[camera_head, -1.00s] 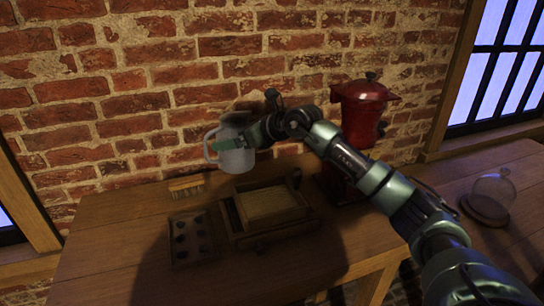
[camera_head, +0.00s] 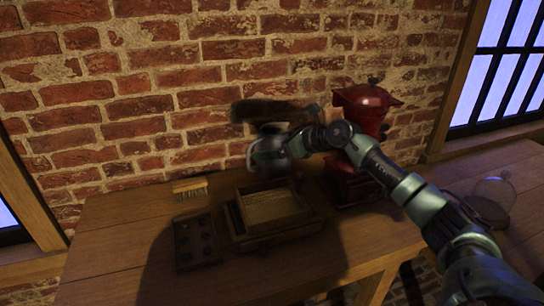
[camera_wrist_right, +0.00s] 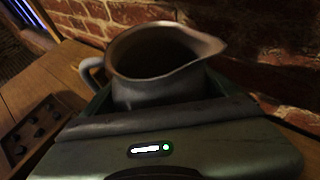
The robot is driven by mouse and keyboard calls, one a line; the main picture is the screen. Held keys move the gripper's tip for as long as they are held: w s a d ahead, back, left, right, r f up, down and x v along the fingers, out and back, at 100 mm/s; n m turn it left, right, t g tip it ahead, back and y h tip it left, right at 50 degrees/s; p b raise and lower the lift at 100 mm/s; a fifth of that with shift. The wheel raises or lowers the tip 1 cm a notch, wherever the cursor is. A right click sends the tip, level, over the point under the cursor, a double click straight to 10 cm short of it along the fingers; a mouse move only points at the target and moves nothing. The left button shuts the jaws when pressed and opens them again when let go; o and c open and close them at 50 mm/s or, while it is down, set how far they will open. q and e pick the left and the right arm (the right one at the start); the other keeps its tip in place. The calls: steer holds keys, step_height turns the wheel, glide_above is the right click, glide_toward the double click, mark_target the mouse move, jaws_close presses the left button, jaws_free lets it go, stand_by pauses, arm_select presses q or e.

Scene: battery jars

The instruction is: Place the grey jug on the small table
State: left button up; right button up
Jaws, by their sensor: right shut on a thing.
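The grey jug (camera_head: 270,153) is held up above the back of the wooden table, near the brick wall. It is upright, with its handle to the left. My right gripper (camera_head: 283,150) is shut on it, and the arm comes in from the right. In the right wrist view the jug (camera_wrist_right: 165,65) shows its open, empty-looking mouth, spout to the right and handle to the left, between the jaws (camera_wrist_right: 160,105). The small table cannot be told for sure; a second wooden surface (camera_head: 516,160) stands at the right. My left gripper is not in view.
A wooden box tray (camera_head: 240,236) stands below the jug. A dark board with round knobs (camera_head: 196,241) and a brush (camera_head: 189,188) lie to its left. A red grinder (camera_head: 364,112) stands close to the right arm. A glass dome (camera_head: 493,194) stands at the far right.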

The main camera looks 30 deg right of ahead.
steer(key=shift+f+p, duration=0.3)
steer(key=shift+f, duration=1.4)
steer(key=shift+f, duration=0.1)
steer(key=o, duration=1.5)
steer(key=shift+f, duration=0.1)
steer(key=shift+o, duration=0.2)
